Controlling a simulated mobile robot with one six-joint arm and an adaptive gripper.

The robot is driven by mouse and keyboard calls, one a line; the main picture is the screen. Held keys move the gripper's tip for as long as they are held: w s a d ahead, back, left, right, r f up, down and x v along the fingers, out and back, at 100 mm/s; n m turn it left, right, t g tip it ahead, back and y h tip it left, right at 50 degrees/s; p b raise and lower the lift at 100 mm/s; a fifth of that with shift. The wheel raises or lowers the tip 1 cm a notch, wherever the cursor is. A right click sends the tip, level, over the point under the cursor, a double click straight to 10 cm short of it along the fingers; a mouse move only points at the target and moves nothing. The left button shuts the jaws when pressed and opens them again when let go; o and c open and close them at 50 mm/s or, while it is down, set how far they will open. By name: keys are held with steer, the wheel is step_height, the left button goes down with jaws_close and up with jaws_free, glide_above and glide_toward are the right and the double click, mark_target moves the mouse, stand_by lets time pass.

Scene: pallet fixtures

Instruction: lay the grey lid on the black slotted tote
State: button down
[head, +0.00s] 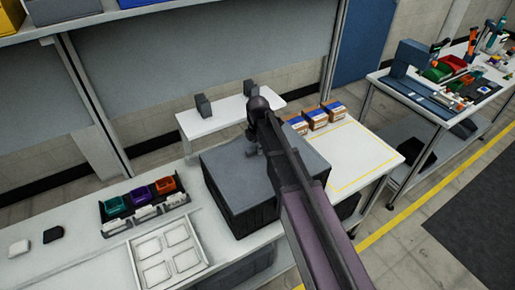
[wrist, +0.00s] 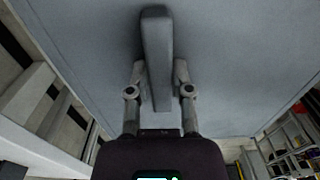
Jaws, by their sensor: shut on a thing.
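The black slotted tote (head: 243,213) stands on the white bench in the middle of the head view. The flat grey lid (head: 222,160) covers its top; I cannot tell whether it rests fully on the rim or sits slightly above it. In the wrist view the lid (wrist: 235,70) fills most of the picture, with a raised grey bar handle (wrist: 157,50) across it. My gripper (wrist: 158,80) is shut on this handle, one finger on each side. In the head view my gripper (head: 256,148) is over the lid, partly hidden by my arm.
A small white stand (head: 228,118) with two grey upright blocks (head: 204,106) is behind the tote. Several small boxes (head: 317,118) stand by a yellow-outlined area (head: 355,158) at right. Colored bins (head: 142,197) and a white compartment tray (head: 166,254) are at left.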

steer(key=shift+f, duration=0.25)
stand_by(0.3)
steer(key=shift+c, duration=2.2)
jaws_free()
steer(key=shift+r, duration=0.1)
